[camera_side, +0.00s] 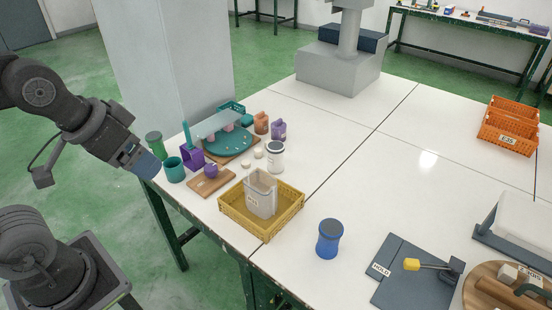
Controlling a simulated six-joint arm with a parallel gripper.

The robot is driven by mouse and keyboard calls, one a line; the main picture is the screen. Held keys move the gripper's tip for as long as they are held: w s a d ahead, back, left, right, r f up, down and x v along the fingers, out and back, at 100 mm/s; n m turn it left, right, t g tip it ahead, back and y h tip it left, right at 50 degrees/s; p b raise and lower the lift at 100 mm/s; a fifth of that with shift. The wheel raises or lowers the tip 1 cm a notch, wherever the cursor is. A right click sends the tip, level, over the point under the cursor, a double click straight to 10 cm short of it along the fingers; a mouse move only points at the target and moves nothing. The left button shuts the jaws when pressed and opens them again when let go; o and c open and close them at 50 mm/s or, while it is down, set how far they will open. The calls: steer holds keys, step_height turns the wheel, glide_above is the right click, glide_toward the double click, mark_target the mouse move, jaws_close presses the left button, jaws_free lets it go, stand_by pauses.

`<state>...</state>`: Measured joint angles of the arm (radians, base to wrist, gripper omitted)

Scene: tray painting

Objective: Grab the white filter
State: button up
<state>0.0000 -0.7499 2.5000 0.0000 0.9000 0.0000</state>
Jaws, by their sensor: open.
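I cannot tell for sure which thing is the white filter. A pale, open-topped rectangular container (262,190) with a label stands upright in the yellow crate (237,222). A white jar (275,160) with a dark rim stands just behind the crate. Small white round pieces (257,153) lie to the left of the jar. My gripper (148,166) is at the left, beyond the table's left edge, with a blue part at its end. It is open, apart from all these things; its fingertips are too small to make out.
A teal round tray (227,150), purple holder (191,157), teal cup (174,170) and wooden board (205,186) crowd the table's left side. A blue jar (329,240) stands right of the crate. A grey board (395,285) lies front right. The table's middle is clear.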

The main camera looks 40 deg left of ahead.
steer(key=shift+o, duration=0.4)
steer(key=shift+w, duration=0.1)
stand_by(0.3)
steer(key=t, duration=0.1)
glide_above(273, 148)
steer(key=s, duration=0.6)
step_height(273, 148, down, 17)
steer(key=x, duration=0.8)
steer(key=shift+s+a+f, duration=0.15)
steer(key=shift+s+a, duration=0.1)
steer(key=shift+w+d+x, duration=0.1)
steer(key=shift+x, duration=1.4)
steer(key=shift+w+d+x, duration=0.1)
steer(key=shift+x, duration=1.35)
steer(key=shift+c, duration=0.4)
steer(key=c, duration=0.9)
steer(key=shift+c, duration=0.4)
